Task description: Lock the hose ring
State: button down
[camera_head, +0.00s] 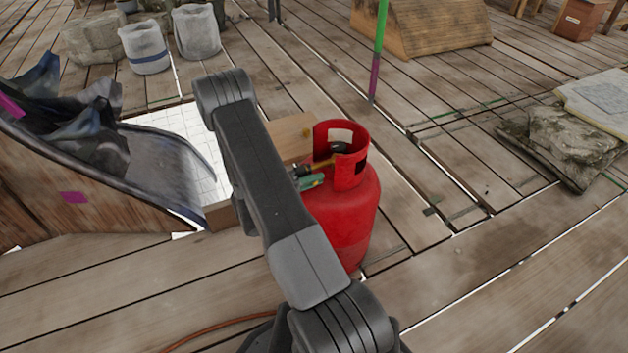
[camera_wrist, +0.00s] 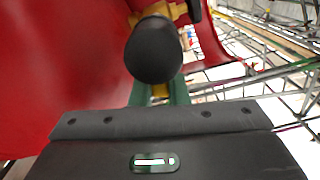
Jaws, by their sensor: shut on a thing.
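The red gas cylinder (camera_head: 352,215) stands upright on the planks, with a cut-out red collar around its brass valve (camera_head: 322,163). In the wrist view the collar (camera_wrist: 65,60) fills the left side, and a black rounded knob (camera_wrist: 153,48) sits before the brass fitting. My gripper (camera_head: 312,181) reaches the valve from the left; its green fingers (camera_wrist: 160,92) show below the knob, closed on a yellow, brass-coloured piece between them. This seems to be the hose ring, but the knob and gripper body hide most of it. I cannot tell whether it is locked.
An orange hose (camera_head: 215,330) lies on the planks at the bottom. A wooden block (camera_head: 290,135) stands behind the cylinder. A dark-lined chute (camera_head: 165,165) is at left, and sacks (camera_head: 560,140) lie at right. Scaffold poles (camera_wrist: 275,60) show beyond the collar. Planks right of the cylinder are clear.

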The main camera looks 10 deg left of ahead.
jog(key=m, duration=0.1)
jog(key=f+m+b, duration=0.1)
jog(key=m, duration=0.1)
jog(key=shift+w+a+f, duration=0.15)
jog(key=shift+w+f, duration=0.05)
jog(key=shift+w+a+f+m+b, duration=0.1)
jog(key=shift+w+f+m+b, duration=0.1)
jog(key=shift+m, duration=0.6)
jog(key=shift+w+a+f+m+b, duration=0.1)
jog(key=shift+f+m+b, duration=0.1)
jog(key=shift+m, duration=0.6)
jog(key=c, duration=1.4)
grip_release()
jog(key=shift+r, duration=0.1)
